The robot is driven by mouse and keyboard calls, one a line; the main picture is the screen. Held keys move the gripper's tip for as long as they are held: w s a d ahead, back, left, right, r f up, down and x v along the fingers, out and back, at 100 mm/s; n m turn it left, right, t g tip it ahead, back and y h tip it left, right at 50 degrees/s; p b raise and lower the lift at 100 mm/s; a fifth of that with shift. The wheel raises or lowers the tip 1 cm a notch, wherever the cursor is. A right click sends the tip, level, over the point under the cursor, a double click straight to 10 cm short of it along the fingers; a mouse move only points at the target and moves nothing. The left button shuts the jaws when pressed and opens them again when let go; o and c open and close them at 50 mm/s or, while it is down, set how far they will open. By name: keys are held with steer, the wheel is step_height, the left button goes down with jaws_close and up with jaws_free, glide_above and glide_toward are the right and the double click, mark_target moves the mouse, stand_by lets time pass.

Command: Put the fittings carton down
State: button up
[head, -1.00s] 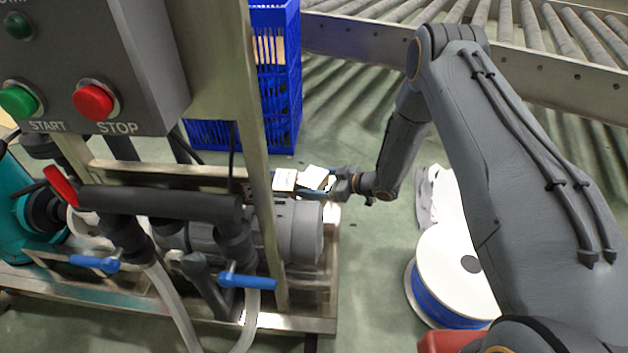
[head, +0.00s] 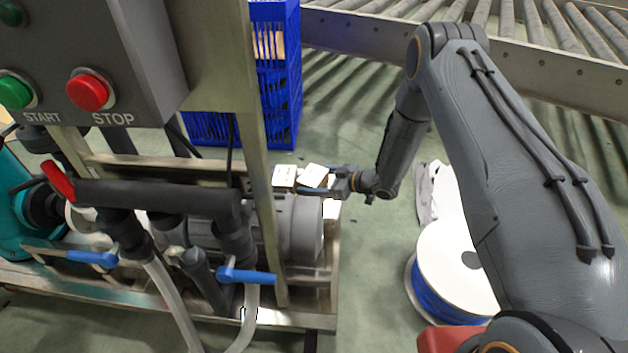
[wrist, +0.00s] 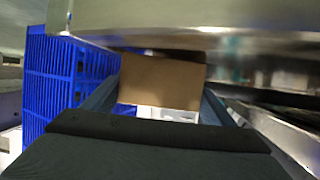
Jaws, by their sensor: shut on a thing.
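The fittings carton (head: 314,176) shows as a small, pale, tilted box at the tip of my gripper (head: 328,181) in the head view. In the wrist view a plain brown face of the carton (wrist: 162,82) fills the space between the two fingers. My gripper (wrist: 158,100) is shut on it. A second pale box (head: 284,176) is just left of the carton in the head view, behind the pump frame's upright; I cannot tell whether they touch. The carton's underside is hidden.
The pump frame's metal upright (head: 262,150) and grey motor (head: 300,228) are close to my gripper. A blue crate stack (head: 278,95) stands behind. A roller conveyor (head: 520,57) crosses the back.

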steer(key=shift+f, duration=0.1)
steer(key=o, duration=1.5)
steer(key=shift+c, duration=0.2)
